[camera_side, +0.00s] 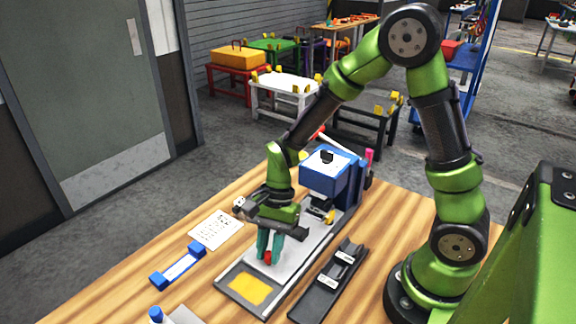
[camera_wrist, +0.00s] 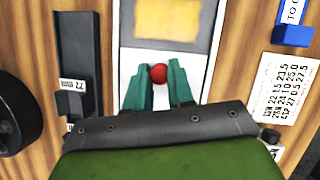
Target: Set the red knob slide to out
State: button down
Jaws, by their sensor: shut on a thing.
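The red knob (camera_side: 268,258) is a small ball low over the light grey plate of a long dark-edged base. It also shows in the wrist view (camera_wrist: 159,74), between the tips of my teal fingers. My gripper (camera_side: 269,252) points down and is shut on the knob; the fingers cover part of it. In the wrist view my gripper (camera_wrist: 159,80) shows a finger on either side of the ball. The slide's light plate (camera_side: 289,263) runs back toward the blue machine head (camera_side: 325,178). A yellow pad (camera_side: 247,289) lies at the near end of the base.
A dark rail (camera_side: 318,294) with white labels lies right of the base. A printed card (camera_side: 216,230) and a blue-ended holder (camera_side: 178,267) lie to the left. A blue-topped object (camera_side: 156,315) is at the near edge. Bare wood shows between them.

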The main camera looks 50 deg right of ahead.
jog(key=a, duration=0.8)
jog(key=c, duration=1)
grip_release()
jog(key=shift+d, duration=0.1)
jog(key=v, duration=1.7)
jog(key=shift+d, duration=0.1)
jog(key=s+d+r+n+t, duration=0.1)
jog(key=s+d+n+t, duration=0.1)
jog(key=s+d+n, duration=0.1)
jog(key=s+d+r+n+t+h, duration=0.1)
jog(key=s+d+r+n+t, duration=0.1)
jog(key=s+d+n+t, duration=0.1)
jog(key=s+d+r+n+t+h, duration=0.1)
jog(key=s+d+r+n+t, duration=0.1)
jog(key=n, duration=0.3)
jog(key=shift+s+d+t, duration=0.4)
jog(key=shift+s+t, duration=0.25)
jog(key=shift+t, duration=0.05)
